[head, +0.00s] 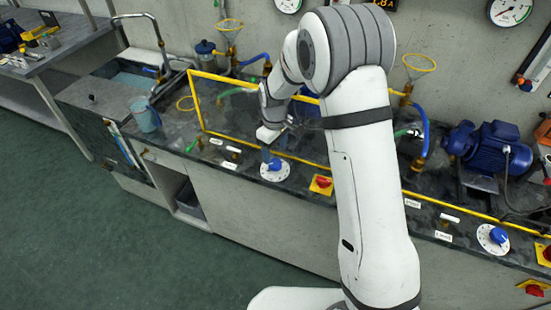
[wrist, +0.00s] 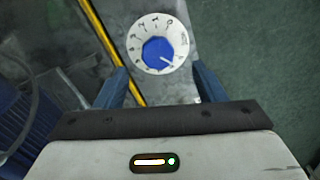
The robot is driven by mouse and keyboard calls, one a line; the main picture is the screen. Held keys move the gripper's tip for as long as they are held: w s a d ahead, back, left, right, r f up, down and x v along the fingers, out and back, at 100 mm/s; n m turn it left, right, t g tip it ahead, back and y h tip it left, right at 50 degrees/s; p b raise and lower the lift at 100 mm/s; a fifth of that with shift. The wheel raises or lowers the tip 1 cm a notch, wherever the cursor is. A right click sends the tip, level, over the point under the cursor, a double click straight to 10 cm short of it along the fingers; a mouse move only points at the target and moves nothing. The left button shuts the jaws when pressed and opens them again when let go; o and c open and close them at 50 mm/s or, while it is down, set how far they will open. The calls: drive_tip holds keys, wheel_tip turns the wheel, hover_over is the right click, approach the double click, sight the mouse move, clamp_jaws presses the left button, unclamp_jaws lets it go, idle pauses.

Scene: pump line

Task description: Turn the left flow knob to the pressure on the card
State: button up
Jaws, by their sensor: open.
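The left flow knob is a blue knob (wrist: 158,51) on a round white numbered dial (wrist: 138,48) in the wrist view. A pale pointer mark on it faces the lower right; the digits are too small to read surely. In the head view its dial (head: 284,172) lies on the bench under my gripper (head: 266,152). My gripper (wrist: 160,84) is open, with its blue fingers spread to either side, and the knob shows beyond them in the gap. I cannot tell whether a finger touches the knob. No card with a readable pressure shows.
A red knob on a yellow plate (head: 321,185) sits just right of the dial. A yellow rail (head: 410,194) runs along the bench. A second blue knob (head: 498,236) and a blue pump motor (head: 490,145) stand at the right. Gauges (head: 510,12) hang on the wall.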

drive_tip(key=shift+r, duration=0.95)
